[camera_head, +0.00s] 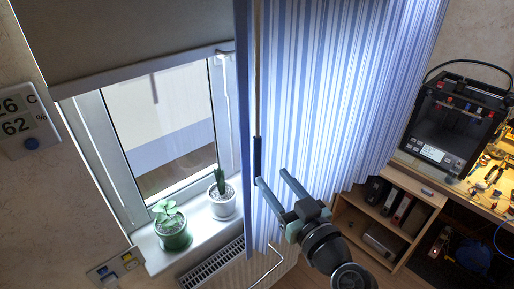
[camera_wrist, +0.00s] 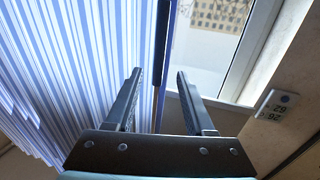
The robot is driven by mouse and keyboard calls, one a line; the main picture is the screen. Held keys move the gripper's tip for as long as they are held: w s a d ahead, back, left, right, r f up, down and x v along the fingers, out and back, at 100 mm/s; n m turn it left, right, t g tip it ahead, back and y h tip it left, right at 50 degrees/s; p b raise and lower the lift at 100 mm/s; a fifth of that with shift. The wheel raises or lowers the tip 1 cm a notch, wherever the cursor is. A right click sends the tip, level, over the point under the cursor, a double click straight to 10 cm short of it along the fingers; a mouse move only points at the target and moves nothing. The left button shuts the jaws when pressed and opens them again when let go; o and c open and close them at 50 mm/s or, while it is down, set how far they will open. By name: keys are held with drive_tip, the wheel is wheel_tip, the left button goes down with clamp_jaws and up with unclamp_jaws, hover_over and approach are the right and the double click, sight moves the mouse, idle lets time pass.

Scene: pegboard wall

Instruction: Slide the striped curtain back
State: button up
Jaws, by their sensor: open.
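The blue-and-white striped curtain (camera_head: 340,90) hangs in folds to the right of the window, its left edge beside the glass. It fills the left of the wrist view (camera_wrist: 65,65). A thin rod with a dark grip (camera_head: 257,155) hangs along that edge; in the wrist view the dark grip (camera_wrist: 162,45) runs down between my fingers in the picture. My gripper (camera_head: 271,177) is open, in front of the curtain's lower left part, fingertips by the grip's lower end. It also shows open in the wrist view (camera_wrist: 158,73). I cannot tell whether it touches the rod.
A roller blind (camera_head: 130,35) covers the window's top. Two potted plants (camera_head: 173,230) (camera_head: 222,197) stand on the sill (camera_head: 200,225), with a radiator (camera_head: 215,262) below. A shelf unit (camera_head: 395,205) and a printer-like machine (camera_head: 455,125) stand on the right.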

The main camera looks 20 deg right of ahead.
sight(259, 159)
drive_tip(key=w+p, duration=0.1)
drive_tip(key=w, duration=0.4)
drive_tip(key=w+p, duration=0.1)
drive_tip(key=w, duration=0.2)
drive_tip(key=shift+a+p, duration=0.35)
drive_tip(key=shift+w+f, duration=0.1)
drive_tip(key=shift+w, duration=0.5)
drive_tip(key=shift+c, duration=0.2)
clamp_jaws()
idle(0.3)
